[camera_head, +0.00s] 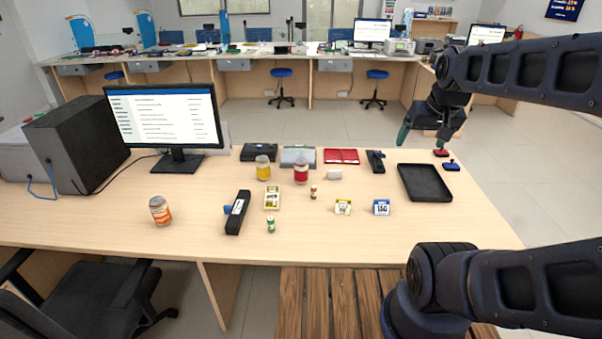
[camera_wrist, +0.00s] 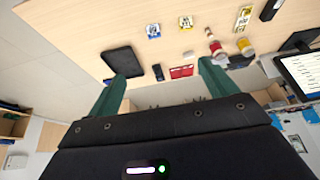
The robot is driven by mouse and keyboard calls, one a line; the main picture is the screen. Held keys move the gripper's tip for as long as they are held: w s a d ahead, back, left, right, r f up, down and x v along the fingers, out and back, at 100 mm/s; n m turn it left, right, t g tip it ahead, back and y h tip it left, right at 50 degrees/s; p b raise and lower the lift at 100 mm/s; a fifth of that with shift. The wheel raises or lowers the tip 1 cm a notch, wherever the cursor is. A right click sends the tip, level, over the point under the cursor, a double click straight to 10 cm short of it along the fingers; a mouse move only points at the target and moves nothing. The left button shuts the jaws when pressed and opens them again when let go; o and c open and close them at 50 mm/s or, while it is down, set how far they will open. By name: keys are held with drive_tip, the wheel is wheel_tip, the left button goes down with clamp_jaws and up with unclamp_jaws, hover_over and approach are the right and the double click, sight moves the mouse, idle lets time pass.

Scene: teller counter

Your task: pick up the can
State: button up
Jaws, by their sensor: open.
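Several small containers on the counter could be the can, and I cannot tell for sure which is. A squat cylinder with an orange and white label (camera_head: 160,210) stands upright at the left front. A tiny green and white cylinder (camera_head: 271,225) stands near the front middle. A jar with yellow contents (camera_head: 263,168) and a red jar (camera_head: 301,171) stand further back; both also show in the wrist view, the red one (camera_wrist: 215,46) and the yellow one (camera_wrist: 245,46). My gripper (camera_head: 422,141) is open and empty, above the counter's far right end, well away from all of these.
A black tray (camera_head: 425,183) lies at the right. A monitor (camera_head: 165,118) and a dark computer case (camera_head: 75,143) fill the left back. A long black device (camera_head: 237,212), a banknote bundle (camera_head: 272,197) and two small cards lie mid-counter. The right front is clear.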

drive_tip(key=w+a+t+y, duration=0.2)
drive_tip(key=w+a, duration=0.4)
drive_tip(key=w, duration=0.4)
drive_tip(key=w+a+t+y, duration=0.1)
drive_tip(key=w+a, duration=0.5)
drive_tip(key=w, duration=0.5)
drive_tip(key=m+t+h, duration=0.4)
drive_tip(key=t+h, duration=0.1)
drive_tip(key=h, duration=0.1)
hover_over(302, 165)
drive_tip(key=s+a, duration=0.2)
drive_tip(key=s, duration=0.1)
wheel_tip(302, 165, down, 28)
drive_tip(key=f+h, duration=0.1)
drive_tip(key=f, duration=0.1)
drive_tip(key=s+a+f, duration=0.1)
drive_tip(key=f, duration=0.2)
drive_tip(key=s+a+f+h, duration=0.1)
drive_tip(key=f, duration=0.2)
drive_tip(key=shift+m+h, duration=0.3)
drive_tip(key=shift+d+f, duration=0.1)
drive_tip(key=shift+f, duration=0.1)
drive_tip(key=shift+w+d+f, duration=0.1)
drive_tip(key=shift+w, duration=0.05)
drive_tip(key=x, duration=1)
drive_tip(key=shift+w, duration=0.2)
drive_tip(key=c, duration=1.3)
